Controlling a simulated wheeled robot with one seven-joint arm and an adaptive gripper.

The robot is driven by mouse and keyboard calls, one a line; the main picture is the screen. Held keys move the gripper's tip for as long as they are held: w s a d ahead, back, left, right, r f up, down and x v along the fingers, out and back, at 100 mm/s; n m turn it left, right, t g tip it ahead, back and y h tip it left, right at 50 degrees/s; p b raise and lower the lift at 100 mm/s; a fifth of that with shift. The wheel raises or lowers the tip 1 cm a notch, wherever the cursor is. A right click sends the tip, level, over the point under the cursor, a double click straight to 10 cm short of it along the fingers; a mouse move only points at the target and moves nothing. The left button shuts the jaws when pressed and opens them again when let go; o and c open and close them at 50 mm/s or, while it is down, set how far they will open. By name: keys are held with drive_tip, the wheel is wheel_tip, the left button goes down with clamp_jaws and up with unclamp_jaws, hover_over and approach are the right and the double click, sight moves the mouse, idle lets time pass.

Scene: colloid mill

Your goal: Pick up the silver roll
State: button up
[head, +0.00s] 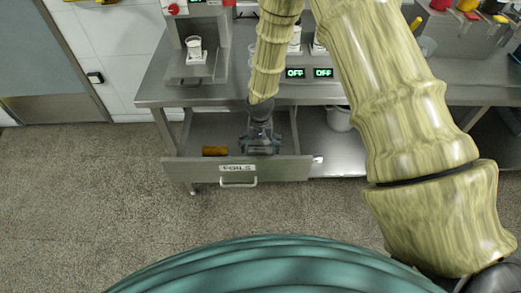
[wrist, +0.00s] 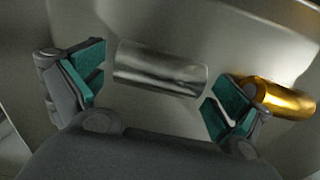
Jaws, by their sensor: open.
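The silver roll (wrist: 160,70) lies in the open drawer, and in the wrist view it sits between and slightly beyond my open fingers. My gripper (wrist: 152,87) is open and empty, with teal pads on either side of the roll's ends. In the head view my gripper (head: 261,147) reaches down into the drawer (head: 285,170) labelled FOILS. The silver roll is not clearly visible there, hidden by my gripper. Whether the pads touch the roll I cannot tell.
A gold roll (head: 215,151) lies to the left in the drawer; in the wrist view the gold roll (wrist: 285,99) is close beside my right-hand finger. The steel counter (head: 220,95) stands above and behind the drawer. A white bucket (head: 339,119) stands on the lower shelf.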

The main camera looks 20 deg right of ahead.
drive_tip(key=shift+f, duration=0.35)
drive_tip(key=c, duration=0.9)
drive_tip(key=shift+r, duration=0.1)
